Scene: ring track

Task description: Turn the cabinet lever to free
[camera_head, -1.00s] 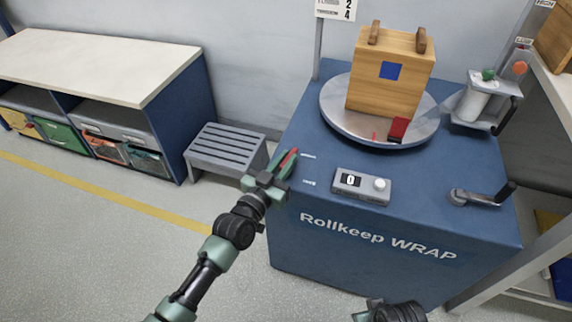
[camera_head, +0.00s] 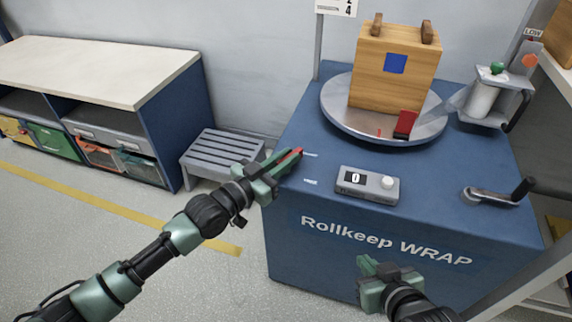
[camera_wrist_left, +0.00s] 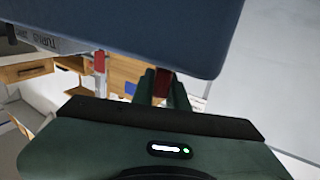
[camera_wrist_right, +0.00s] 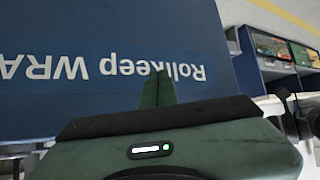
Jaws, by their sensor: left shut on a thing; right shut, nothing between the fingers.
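The blue wrap cabinet (camera_head: 300,225) stands right of centre in the head view. A red lever (camera_head: 290,157) sits at its left edge, near the upper of two pale marks (camera_head: 310,155). My left gripper (camera_head: 278,166) is shut on the lever. In the left wrist view the red lever (camera_wrist_left: 161,84) shows between the fingers, partly hidden. My right gripper (camera_head: 370,266) is shut and empty in front of the cabinet, below its lettering. In the right wrist view its closed fingertips (camera_wrist_right: 158,86) are in front of the blue panel.
On the cabinet top are a round turntable (camera_head: 345,121) with a wooden box (camera_head: 385,80), a grey counter unit (camera_head: 368,185), a crank (camera_head: 500,193) and a film roll holder (camera_head: 490,95). A grey step stool (camera_head: 222,155) stands left of the cabinet, behind my left gripper.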

